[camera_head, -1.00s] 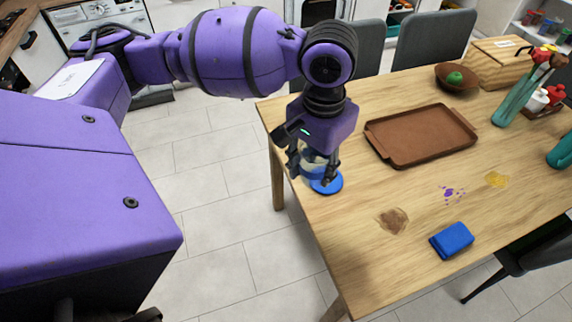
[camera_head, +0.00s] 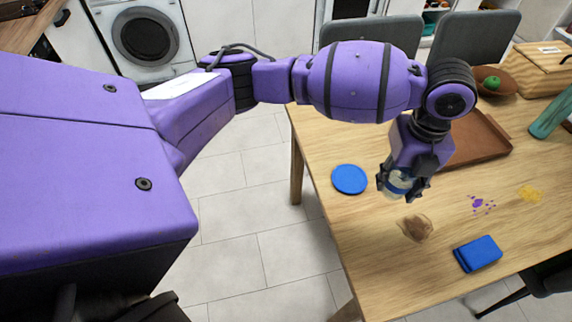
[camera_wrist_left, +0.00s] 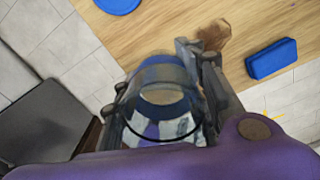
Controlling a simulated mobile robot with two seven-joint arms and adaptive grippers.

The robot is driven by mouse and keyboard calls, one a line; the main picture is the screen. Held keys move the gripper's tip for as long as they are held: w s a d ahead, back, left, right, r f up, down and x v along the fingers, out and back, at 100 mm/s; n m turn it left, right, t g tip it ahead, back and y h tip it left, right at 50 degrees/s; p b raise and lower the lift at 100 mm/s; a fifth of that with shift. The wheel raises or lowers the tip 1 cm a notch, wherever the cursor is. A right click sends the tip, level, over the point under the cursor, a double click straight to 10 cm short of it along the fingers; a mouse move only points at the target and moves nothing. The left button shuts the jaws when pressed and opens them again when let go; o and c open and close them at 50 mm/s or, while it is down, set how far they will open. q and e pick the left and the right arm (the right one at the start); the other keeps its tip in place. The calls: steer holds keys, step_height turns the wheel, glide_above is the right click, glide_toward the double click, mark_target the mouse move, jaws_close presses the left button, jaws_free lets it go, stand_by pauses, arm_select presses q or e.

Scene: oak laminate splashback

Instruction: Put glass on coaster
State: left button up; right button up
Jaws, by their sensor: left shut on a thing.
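My left gripper (camera_head: 396,191) is shut on a clear glass (camera_head: 399,183) with a blue band. In the left wrist view the glass (camera_wrist_left: 163,96) sits between the two dark fingers. The round blue coaster (camera_head: 349,179) lies flat and empty on the wooden table, to the left of the gripper in the head view. Part of the coaster (camera_wrist_left: 118,4) shows at the top edge of the left wrist view, apart from the glass. The glass appears to be above the table; its exact height is hard to tell. My right gripper is not in view.
A brown stain (camera_head: 416,228) lies just below the gripper. A brown tray (camera_head: 483,140) stands behind the arm. The table's left edge runs close to the coaster.

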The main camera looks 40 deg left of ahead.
arm_select(q)
steer(key=shift+w+d+m, duration=0.15)
steer(key=shift+m, duration=0.25)
steer(key=shift+w+a+f, duration=0.15)
steer(key=shift+a+f, duration=0.05)
steer(key=shift+a, duration=0.05)
steer(key=w+a+f, duration=0.4)
steer(key=a, duration=0.3)
glide_toward(349, 177)
steer(key=shift+s+d+f, duration=0.35)
steer(key=shift+d+f, duration=0.2)
steer(key=shift+w+a+f, duration=0.15)
steer(key=shift+a+f, duration=0.15)
steer(key=shift+f, duration=0.1)
steer(key=shift+w+a+f, duration=0.1)
steer(key=shift+f, duration=0.8)
steer(key=shift+w+a+f, duration=0.1)
steer(key=shift+f, duration=0.75)
